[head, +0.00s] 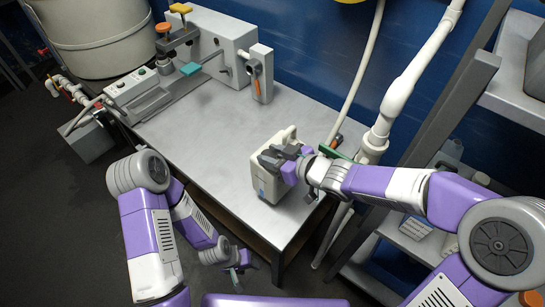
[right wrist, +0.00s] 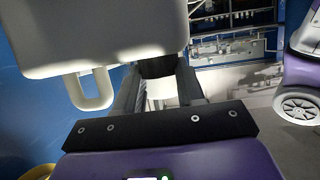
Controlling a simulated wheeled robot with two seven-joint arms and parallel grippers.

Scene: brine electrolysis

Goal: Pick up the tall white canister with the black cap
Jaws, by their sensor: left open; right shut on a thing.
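The white canister (head: 268,184) is upright at the right front part of the grey table (head: 205,130). Its loop handle shows behind my right gripper (head: 280,157), which comes in from the right and is shut on the canister near its top. The black cap is largely hidden by the gripper in the head view. In the right wrist view the canister (right wrist: 100,35) fills the upper left, with its handle hanging down and a dark part between the fingers (right wrist: 158,85). I cannot tell whether its base touches the table. My left gripper (head: 240,274) is open and empty, low beside the table's front edge.
A grey apparatus (head: 215,50) with orange and yellow knobs stands at the table's back left, near a large pale tank (head: 95,35). A white pipe (head: 400,85) and a grey shelf rack (head: 455,95) are at the right. The table's middle is clear.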

